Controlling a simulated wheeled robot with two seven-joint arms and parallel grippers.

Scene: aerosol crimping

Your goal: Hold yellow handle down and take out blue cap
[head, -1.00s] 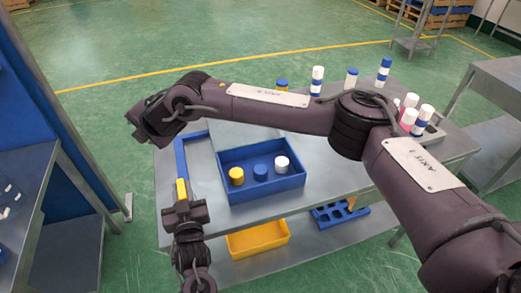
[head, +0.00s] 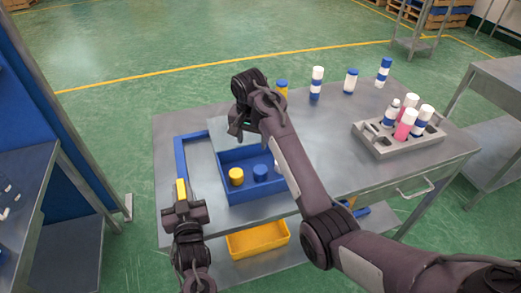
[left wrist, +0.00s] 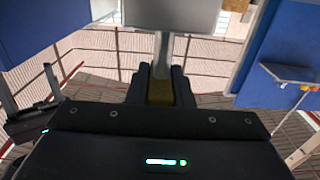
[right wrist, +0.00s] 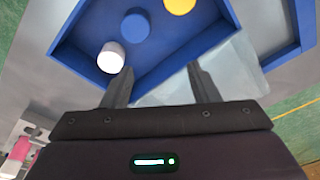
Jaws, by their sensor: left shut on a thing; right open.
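The yellow handle (head: 181,188) is at the front left of the table, at the end of a blue bar. My left gripper (head: 182,203) is shut on it; the left wrist view shows the yellow handle (left wrist: 160,91) between its fingers. The blue cap (head: 260,172) stands in the blue tray (head: 262,192), between a yellow cap (head: 236,176) and a white one. My right gripper (head: 240,130) is open and empty near the tray's back-left edge. In the right wrist view, the blue cap (right wrist: 135,24) lies beyond the fingers, apart from them.
The white cap (right wrist: 111,57) is mostly hidden behind my right arm in the head view. Several bottles stand along the table's back, and a grey rack (head: 378,140) holds more at right. A yellow bin (head: 258,238) sits on the lower shelf.

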